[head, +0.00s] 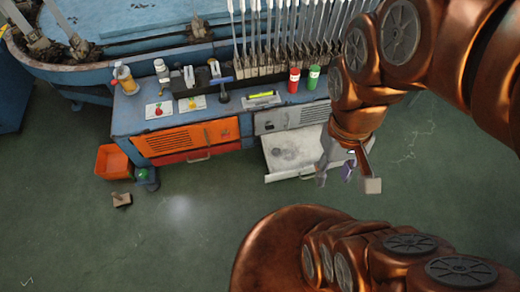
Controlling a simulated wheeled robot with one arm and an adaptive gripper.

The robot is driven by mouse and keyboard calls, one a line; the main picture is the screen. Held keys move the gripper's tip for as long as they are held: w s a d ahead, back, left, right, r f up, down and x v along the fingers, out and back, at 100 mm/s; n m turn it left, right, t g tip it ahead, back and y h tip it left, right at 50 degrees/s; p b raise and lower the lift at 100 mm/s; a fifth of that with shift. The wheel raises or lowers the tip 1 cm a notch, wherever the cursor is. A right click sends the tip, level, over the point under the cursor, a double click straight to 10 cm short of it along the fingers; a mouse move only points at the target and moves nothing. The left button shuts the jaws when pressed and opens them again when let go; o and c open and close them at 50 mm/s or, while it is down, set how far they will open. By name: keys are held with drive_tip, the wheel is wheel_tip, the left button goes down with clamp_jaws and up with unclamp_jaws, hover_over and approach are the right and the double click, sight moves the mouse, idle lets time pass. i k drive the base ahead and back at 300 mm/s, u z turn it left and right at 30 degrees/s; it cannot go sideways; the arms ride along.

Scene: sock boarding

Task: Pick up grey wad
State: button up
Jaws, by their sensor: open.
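My gripper (346,181) hangs at the right, in front of the right end of the open pale drawer (270,178). Its fingers are apart. A small purple thing (348,170) shows between the fingers; I cannot tell whether it touches them or lies beyond. I cannot make out a grey wad for certain. A faint grey patch (287,154) shows on the drawer's floor, too small to tell whether it is a wad or a stain. My gripper and wrist hide the drawer's right end.
The blue workbench (128,120) carries bottles, cards, a red can (294,80) and a green can (313,77). Its orange drawer (187,138) stands left. An orange bin (113,161) and a small brown block (121,199) are on the floor. The front floor is clear.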

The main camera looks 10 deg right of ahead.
sight(276, 152)
drive_tip(key=u, duration=3.85)
drive_tip(key=k, duration=2.85)
drive_tip(key=z, duration=0.6)
drive_tip(key=i, duration=0.45)
drive_tip(key=u, duration=0.1)
